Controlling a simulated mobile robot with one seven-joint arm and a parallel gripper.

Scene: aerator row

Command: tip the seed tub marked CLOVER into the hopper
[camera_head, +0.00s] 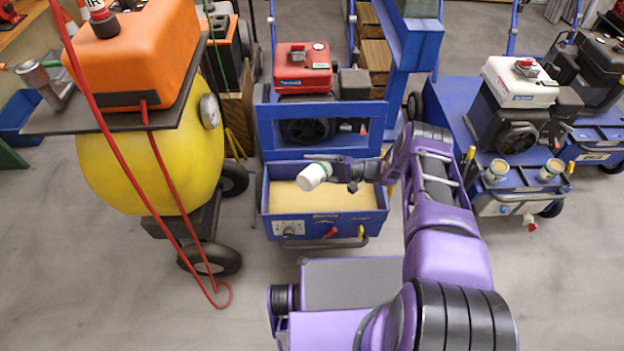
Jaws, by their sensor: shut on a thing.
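My gripper (338,177) is shut on a small white tub (311,178) with a green patch near its upper right side. The tub is tilted well over, above the left-middle part of the blue hopper (279,229). No falling seed shows, and I cannot read any marking on the tub. The hopper is an open blue box with a level tan fill inside. Two more tubs, a left one (495,173) and a right one (549,172), stand upright on the blue machine at the right, with tan tops. Their markings are too small to read.
A blue frame with a red engine (303,68) stands directly behind the hopper. A yellow tank (140,165) with an orange engine and hanging red hose (120,155) stands close on the left. The blue machine (455,110) stands right of my arm.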

